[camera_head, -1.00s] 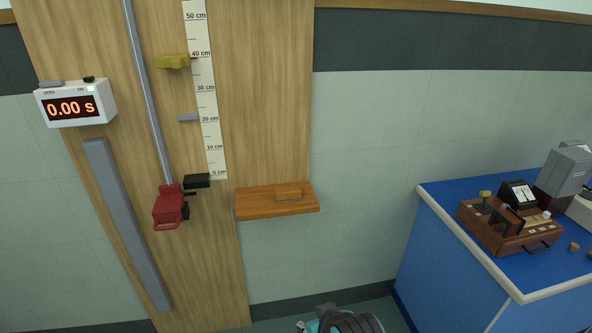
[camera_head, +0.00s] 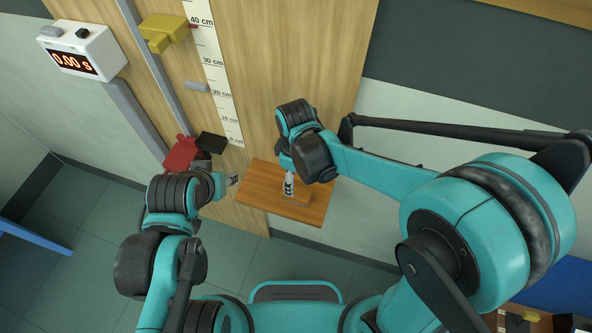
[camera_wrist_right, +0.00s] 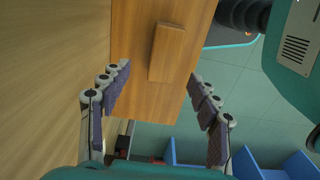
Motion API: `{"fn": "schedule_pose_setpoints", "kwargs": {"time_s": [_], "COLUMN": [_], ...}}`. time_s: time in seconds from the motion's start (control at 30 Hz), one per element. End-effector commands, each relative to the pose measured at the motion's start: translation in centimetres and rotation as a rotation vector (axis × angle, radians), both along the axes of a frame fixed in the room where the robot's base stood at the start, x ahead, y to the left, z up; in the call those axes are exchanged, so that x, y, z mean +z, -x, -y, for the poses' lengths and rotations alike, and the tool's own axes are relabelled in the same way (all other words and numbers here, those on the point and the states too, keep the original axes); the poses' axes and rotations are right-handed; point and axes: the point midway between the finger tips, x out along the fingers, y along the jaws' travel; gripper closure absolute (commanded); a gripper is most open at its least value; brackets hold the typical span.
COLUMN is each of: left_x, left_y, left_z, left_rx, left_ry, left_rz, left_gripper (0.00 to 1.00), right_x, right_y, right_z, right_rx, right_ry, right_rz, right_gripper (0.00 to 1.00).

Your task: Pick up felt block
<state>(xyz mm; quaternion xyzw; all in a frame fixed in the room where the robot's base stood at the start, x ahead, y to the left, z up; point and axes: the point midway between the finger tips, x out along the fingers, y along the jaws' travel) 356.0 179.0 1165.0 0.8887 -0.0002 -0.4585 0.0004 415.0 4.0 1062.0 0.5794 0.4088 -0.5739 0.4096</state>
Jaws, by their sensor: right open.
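The felt block (camera_wrist_right: 167,52) is a small brown block lying on the wooden shelf (camera_wrist_right: 130,103), close to it in colour. In the right wrist view my right gripper (camera_wrist_right: 158,76) is open and empty, its padded fingers apart, with the block beyond and between the fingertips. In the head view my right gripper (camera_head: 288,186) points down over the shelf and partly hides the block (camera_head: 297,201). My left gripper (camera_head: 232,180) is at the shelf's left edge; its fingers are too small to read.
The wooden wall board with a scale (camera_head: 215,75) rises behind the shelf. A yellow clamp (camera_head: 163,32), a red part (camera_head: 182,154) and a black block (camera_head: 211,143) sit left of the shelf. A timer (camera_head: 82,50) reads 0.00 s. Open floor lies below left.

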Motion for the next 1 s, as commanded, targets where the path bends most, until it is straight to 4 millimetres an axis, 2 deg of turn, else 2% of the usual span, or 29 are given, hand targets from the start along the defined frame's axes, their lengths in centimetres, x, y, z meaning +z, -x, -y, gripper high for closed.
{"fn": "schedule_pose_setpoints", "kwargs": {"time_s": [0.13,0.6,0.87,0.9,1.0], "left_x": [-0.1,-1.7,-1.7,-1.6,-1.6], "left_y": [0.0,0.0,0.0,0.0,0.0], "left_z": [0.0,0.0,0.0,0.0,0.0], "left_rx": [0.0,0.0,0.0,0.0,0.0], "left_ry": [0.0,0.0,0.0,0.0,0.0], "left_rz": [0.0,0.0,0.0,0.0,0.0], "left_gripper": [0.6,0.6,0.6,0.6,0.6], "right_x": [-1.3,-7.6,-7.9,-7.9,-7.9], "right_y": [0.1,0.7,0.7,0.7,0.7], "right_z": [-0.4,0.2,0.2,0.2,0.2], "right_rx": [0.027,0.023,0.023,0.023,0.022], "right_ry": [0.005,0.005,0.005,0.005,0.005], "right_rz": [-0.012,-0.01,-0.01,-0.01,-0.01], "right_gripper": [0.38,0.38,0.38,0.41,0.67]}}
